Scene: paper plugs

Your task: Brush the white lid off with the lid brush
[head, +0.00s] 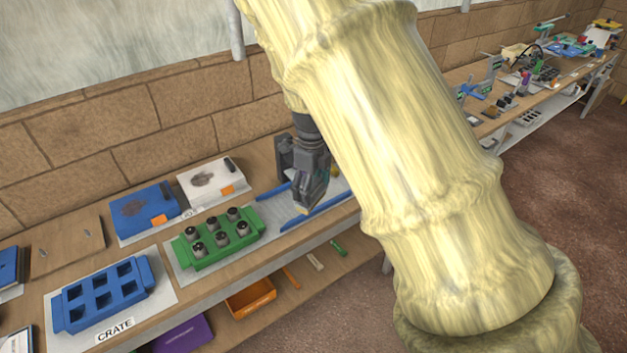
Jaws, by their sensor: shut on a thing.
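The white lid (196,193) lies on the workbench against the wall, left of my gripper. It has a dark grey-brown smudge on top, a small dark piece at its back right and an orange tag at its front. My gripper (303,208) points down over the bench, right of the white lid and apart from it, close to two blue bars. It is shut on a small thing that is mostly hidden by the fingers. I cannot make out clearly whether this is the lid brush, and no brush shows plainly elsewhere.
A smudged blue lid (143,215) lies left of the white lid. A green tray (215,256) with several dark-topped plugs and an empty blue crate (77,318) stand in front. A dark upright block (284,154) stands behind my gripper. My arm hides the bench to the right.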

